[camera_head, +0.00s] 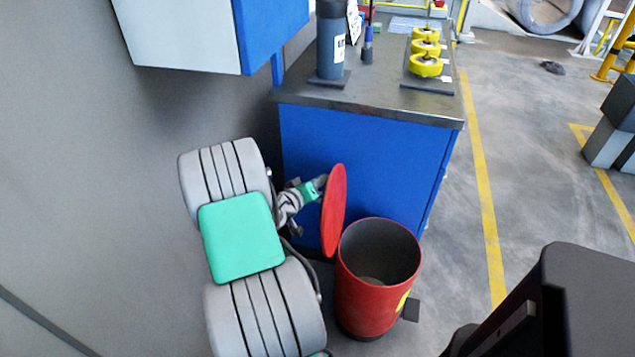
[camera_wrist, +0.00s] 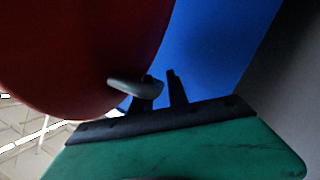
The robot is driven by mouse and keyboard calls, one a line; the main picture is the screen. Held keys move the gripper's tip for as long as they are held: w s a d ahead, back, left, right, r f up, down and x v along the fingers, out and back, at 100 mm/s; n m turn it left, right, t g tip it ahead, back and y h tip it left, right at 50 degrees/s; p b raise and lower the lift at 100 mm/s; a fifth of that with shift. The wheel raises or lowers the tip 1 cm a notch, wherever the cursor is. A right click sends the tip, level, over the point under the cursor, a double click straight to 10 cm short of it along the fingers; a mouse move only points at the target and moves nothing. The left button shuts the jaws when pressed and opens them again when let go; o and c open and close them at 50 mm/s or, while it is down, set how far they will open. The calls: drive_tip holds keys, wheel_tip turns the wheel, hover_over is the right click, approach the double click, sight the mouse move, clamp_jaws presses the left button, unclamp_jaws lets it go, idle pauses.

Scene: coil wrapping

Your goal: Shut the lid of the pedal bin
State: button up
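The pedal bin (camera_head: 368,303) is a red cylinder standing on the floor, with its dark inside showing from above. Its round red lid (camera_head: 334,210) stands up on edge at the bin's left rim, so the bin is open. The lid also fills the upper left of the wrist view (camera_wrist: 75,50). My gripper (camera_head: 318,184) is behind the lid, on its left side near the upper part. Its dark fingers (camera_wrist: 160,90) show beside the lid's edge, with a grey piece by the left one. Whether they touch the lid, and how far they are apart, is unclear.
A blue cabinet (camera_head: 360,160) with a dark top stands just behind the bin. It carries a dark cylinder (camera_head: 331,45) and several yellow rolls (camera_head: 425,66). A grey and blue box (camera_head: 190,35) hangs at upper left. Free floor (camera_head: 455,220) lies right of the cabinet.

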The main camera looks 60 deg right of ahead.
drive_tip(key=shift+c, duration=0.6)
clamp_jaws()
idle(0.7)
